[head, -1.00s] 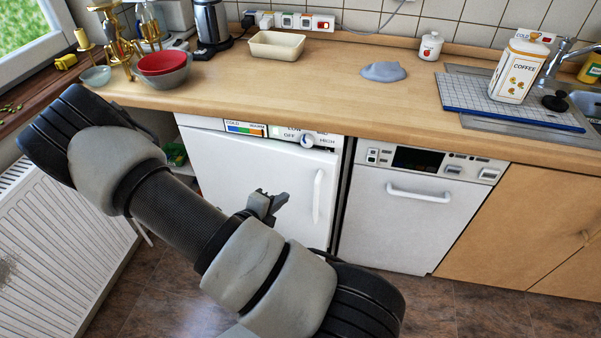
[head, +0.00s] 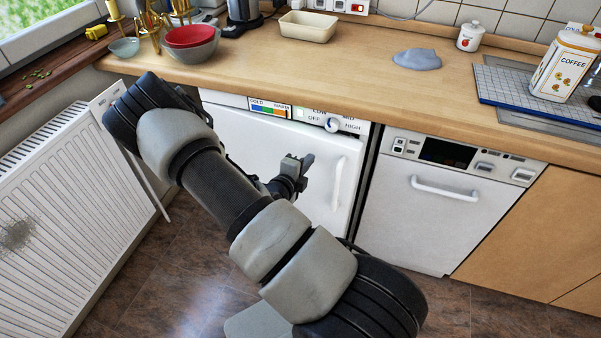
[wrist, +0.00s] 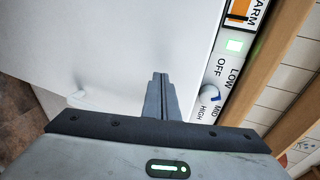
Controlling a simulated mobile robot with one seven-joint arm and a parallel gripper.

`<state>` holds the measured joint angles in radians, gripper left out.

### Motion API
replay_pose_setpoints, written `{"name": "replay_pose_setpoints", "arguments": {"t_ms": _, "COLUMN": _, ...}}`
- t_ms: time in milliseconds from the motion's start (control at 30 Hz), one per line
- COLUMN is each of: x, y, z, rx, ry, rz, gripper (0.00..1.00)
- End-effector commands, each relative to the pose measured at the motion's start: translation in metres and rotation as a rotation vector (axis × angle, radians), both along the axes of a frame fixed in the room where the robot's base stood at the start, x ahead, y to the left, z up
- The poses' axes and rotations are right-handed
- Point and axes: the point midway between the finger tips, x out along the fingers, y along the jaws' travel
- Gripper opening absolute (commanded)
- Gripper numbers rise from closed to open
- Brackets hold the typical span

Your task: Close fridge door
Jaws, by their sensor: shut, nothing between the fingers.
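The fridge door (head: 260,150) is a white front under the counter, with a vertical white handle (head: 338,184) near its right edge. It looks nearly flush with the fridge; a thin dark gap shows at its top right, and I cannot tell whether it is fully shut. Above it is the control panel (head: 290,113) with a dial, also in the wrist view (wrist: 209,94). My gripper (head: 307,160) is shut and empty, in front of the door, left of the handle. The wrist view shows its closed fingers (wrist: 160,80) against the white door; contact cannot be told. My arm hides the door's lower left.
A dishwasher (head: 425,205) stands right of the fridge, with a wooden cabinet (head: 525,235) beyond it. A white radiator (head: 70,205) is at the left. The wooden counter (head: 300,70) above holds bowls, a tray and a coffee canister. Some brown floor is clear below.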

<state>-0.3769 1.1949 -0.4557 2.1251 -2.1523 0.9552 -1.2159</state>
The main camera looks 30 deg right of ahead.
Motion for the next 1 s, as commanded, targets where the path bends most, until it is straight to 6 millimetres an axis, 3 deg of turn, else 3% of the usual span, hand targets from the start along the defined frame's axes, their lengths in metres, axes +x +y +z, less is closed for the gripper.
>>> {"name": "replay_pose_setpoints", "arguments": {"t_ms": 533, "x": 0.008, "y": -0.012, "z": 0.001, "rx": 0.0, "ry": 0.0, "rz": 0.0, "gripper": 0.0}}
{"name": "replay_pose_setpoints", "arguments": {"t_ms": 800, "x": 0.029, "y": -0.054, "z": 0.003, "rx": -0.002, "ry": -0.001, "rz": -0.003, "gripper": 0.0}}
{"name": "replay_pose_setpoints", "arguments": {"t_ms": 1000, "x": 0.029, "y": -0.053, "z": 0.0, "rx": 0.0, "ry": 0.0, "rz": 0.0, "gripper": 0.0}}
